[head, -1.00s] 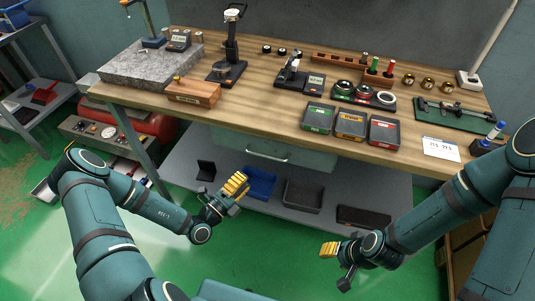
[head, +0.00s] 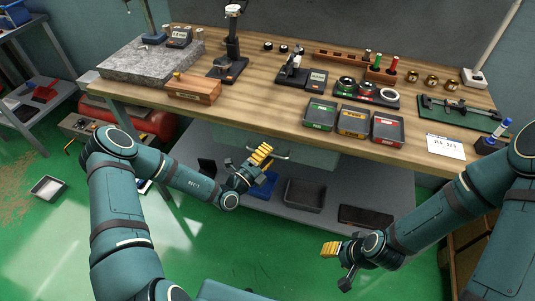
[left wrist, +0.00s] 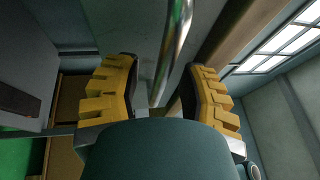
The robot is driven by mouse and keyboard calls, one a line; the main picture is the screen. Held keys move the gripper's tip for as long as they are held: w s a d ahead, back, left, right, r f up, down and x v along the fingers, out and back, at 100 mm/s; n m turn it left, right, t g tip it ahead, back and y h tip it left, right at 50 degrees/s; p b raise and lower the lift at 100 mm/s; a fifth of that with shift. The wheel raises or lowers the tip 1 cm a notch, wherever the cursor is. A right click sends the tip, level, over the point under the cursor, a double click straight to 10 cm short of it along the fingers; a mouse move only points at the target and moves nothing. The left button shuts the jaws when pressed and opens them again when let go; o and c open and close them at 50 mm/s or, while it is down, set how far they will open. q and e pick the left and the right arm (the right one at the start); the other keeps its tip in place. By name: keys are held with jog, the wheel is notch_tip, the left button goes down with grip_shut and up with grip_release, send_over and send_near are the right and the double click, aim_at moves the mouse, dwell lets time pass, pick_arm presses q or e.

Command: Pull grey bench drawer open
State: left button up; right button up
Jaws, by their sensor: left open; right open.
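The grey bench drawer (head: 312,156) hangs under the front edge of the wooden bench top and looks shut. Its metal bar handle (head: 282,157) shows just beyond my left gripper in the head view. In the left wrist view the handle (left wrist: 172,50) runs between the two yellow fingers, with space on both sides. My left gripper (head: 262,155) is open, at the drawer front, and does not grip the handle. It also shows in the left wrist view (left wrist: 165,98). My right gripper (head: 330,250) is open and empty, low in front of the bench, well away from the drawer.
The bench top (head: 260,108) holds a granite slab (head: 150,65), a wooden box (head: 193,90), gauges and three small trays (head: 353,122) near the front edge. Below, a grey shelf (head: 270,200) carries dark bins (head: 305,194). The green floor in front is clear.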

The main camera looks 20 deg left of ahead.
pick_arm(q)
grip_shut()
jog(key=shift+s, duration=0.1)
jog(key=s+p, duration=0.7)
jog(key=s, duration=1.6)
jog(key=shift+s+a, duration=0.3)
jog(key=shift+a, duration=0.05)
grip_release()
